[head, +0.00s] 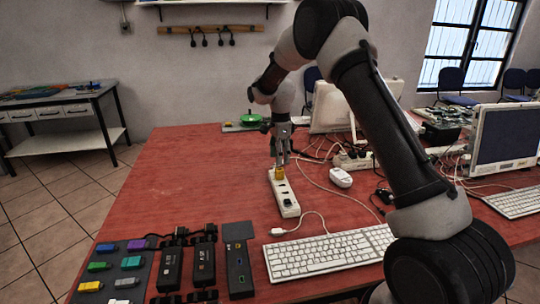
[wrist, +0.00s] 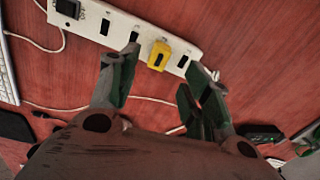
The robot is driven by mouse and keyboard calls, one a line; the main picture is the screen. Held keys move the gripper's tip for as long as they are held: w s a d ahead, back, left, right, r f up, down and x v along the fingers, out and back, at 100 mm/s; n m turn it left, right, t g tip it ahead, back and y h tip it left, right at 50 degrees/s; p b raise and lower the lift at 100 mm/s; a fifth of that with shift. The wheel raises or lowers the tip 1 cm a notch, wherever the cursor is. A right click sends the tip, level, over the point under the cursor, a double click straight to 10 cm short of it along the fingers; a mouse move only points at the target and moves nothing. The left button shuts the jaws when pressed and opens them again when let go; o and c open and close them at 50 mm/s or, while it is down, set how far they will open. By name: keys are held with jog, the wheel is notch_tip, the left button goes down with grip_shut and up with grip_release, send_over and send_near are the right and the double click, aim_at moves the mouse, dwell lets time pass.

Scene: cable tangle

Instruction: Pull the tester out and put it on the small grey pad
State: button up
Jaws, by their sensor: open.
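The tester, a small yellow block (head: 279,173), is plugged into a white power strip (head: 285,195) on the red table. In the wrist view the tester (wrist: 159,55) sits in a socket of the strip (wrist: 120,28). My gripper (head: 283,160) is just above the tester, pointing down. In the wrist view my gripper (wrist: 163,63) is open, with one fingertip on each side of the tester and visible gaps between. A small grey pad (head: 238,231) seems to lie at the table's front, left of the keyboard; its outline blends with the dark device below it.
A white cable runs near the strip. A keyboard (head: 328,253), a mouse (head: 341,178) and tangled cables lie to the right. Black adapters (head: 203,262) and a dark mat with coloured blocks (head: 128,262) lie front left. The table's left middle is clear.

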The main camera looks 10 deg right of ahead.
aim_at(280, 169)
jog(key=shift+f+m, duration=0.1)
jog(key=shift+m, duration=0.7)
notch_tip(280, 169, down, 8)
jog(key=shift+r, duration=0.25)
grip_shut()
